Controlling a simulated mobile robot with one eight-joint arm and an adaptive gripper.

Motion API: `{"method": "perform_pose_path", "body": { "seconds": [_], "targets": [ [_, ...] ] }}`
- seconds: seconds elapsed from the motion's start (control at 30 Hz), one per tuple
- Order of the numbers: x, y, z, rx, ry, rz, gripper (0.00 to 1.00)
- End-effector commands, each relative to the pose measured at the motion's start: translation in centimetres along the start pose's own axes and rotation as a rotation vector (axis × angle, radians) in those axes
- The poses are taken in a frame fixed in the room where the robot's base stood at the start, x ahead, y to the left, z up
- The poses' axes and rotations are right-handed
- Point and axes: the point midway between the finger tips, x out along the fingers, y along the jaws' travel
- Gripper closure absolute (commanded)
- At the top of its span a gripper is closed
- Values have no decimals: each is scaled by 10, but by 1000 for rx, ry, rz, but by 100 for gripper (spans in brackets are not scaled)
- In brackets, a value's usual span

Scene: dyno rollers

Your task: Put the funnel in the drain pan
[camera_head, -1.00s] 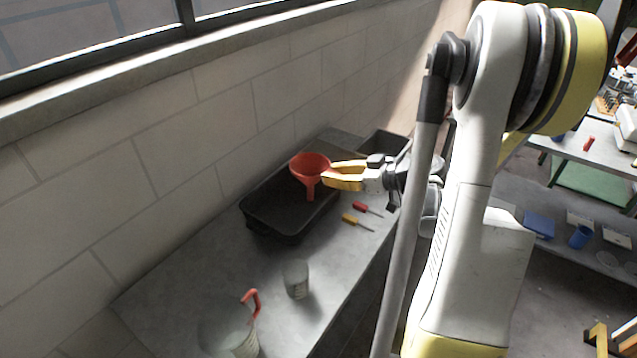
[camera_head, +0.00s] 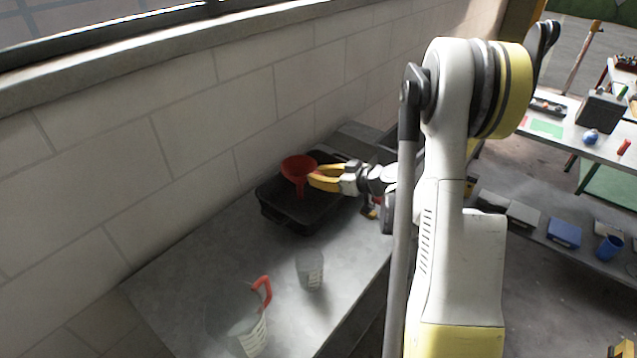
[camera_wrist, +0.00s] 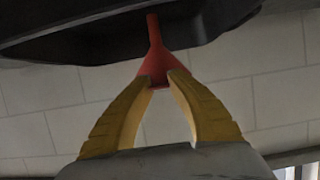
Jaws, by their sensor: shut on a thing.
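The red funnel (camera_head: 298,168) is upright with its spout down, over the black drain pan (camera_head: 285,217) on the grey bench. My gripper (camera_head: 318,176) has yellow fingers shut on the funnel's right side. In the wrist view, which looks inverted, the fingertips (camera_wrist: 162,82) pinch the red funnel (camera_wrist: 155,60). There the spout points toward the dark pan (camera_wrist: 90,40). Whether the spout tip touches the pan floor cannot be told.
A clear measuring cup (camera_head: 310,270) and a larger jug with a red handle (camera_head: 262,290) stand on the bench in front. A screwdriver (camera_head: 369,208) lies right of the pan, partly hidden by my arm. A block wall runs behind the bench.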

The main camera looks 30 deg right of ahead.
Motion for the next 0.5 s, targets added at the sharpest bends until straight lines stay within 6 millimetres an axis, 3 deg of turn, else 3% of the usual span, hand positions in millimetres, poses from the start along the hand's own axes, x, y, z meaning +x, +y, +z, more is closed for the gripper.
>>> {"method": "perform_pose_path", "body": {
  "seconds": [0.07,0.43,0.47,0.5],
  "targets": [
    [5,0,13,0,0,0,100],
    [6,0,16,0,0,0,100],
    [6,0,15,0,0,0,71],
    [6,0,15,0,0,0,61]
  ]
}}
